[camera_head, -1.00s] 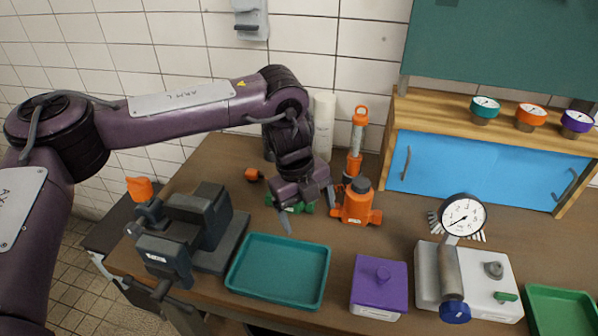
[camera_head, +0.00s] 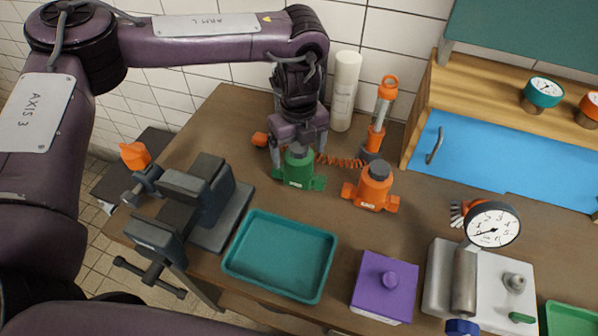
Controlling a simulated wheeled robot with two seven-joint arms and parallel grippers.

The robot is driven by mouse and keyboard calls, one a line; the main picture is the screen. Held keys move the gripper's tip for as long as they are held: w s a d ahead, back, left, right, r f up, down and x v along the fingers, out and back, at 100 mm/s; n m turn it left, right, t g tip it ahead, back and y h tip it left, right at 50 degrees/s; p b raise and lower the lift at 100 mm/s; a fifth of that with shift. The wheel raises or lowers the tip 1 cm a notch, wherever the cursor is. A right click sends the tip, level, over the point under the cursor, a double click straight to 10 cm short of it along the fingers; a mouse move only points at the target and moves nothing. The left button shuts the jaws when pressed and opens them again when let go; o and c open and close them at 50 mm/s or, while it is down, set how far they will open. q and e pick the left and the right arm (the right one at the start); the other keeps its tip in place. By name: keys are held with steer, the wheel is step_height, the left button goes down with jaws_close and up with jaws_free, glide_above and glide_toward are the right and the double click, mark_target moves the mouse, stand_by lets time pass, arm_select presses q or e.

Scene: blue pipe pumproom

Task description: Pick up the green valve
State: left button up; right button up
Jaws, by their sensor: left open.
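The green valve (camera_head: 299,175) stands upright on the brown bench, with a grey top and side ports. My left gripper (camera_head: 297,150) points down over it, open. One finger shows at the left of the valve's top and the other at its right. I cannot tell whether they touch it. The valve's upper part is partly hidden by the gripper. My right gripper is not in view.
An orange valve (camera_head: 371,188) stands close to the right. Behind are a white canister (camera_head: 345,90), an orange pump-like tool (camera_head: 381,115) and a coiled orange hose (camera_head: 342,161). A grey vise (camera_head: 190,205), an empty teal tray (camera_head: 280,257) and a purple box (camera_head: 383,287) are nearer.

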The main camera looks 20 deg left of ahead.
arm_select(q)
steer(key=shift+f, duration=0.7)
steer(key=c, duration=1.7)
steer(key=shift+o, duration=0.2)
steer(key=shift+w+r, duration=0.1)
steer(key=shift+r, duration=0.05)
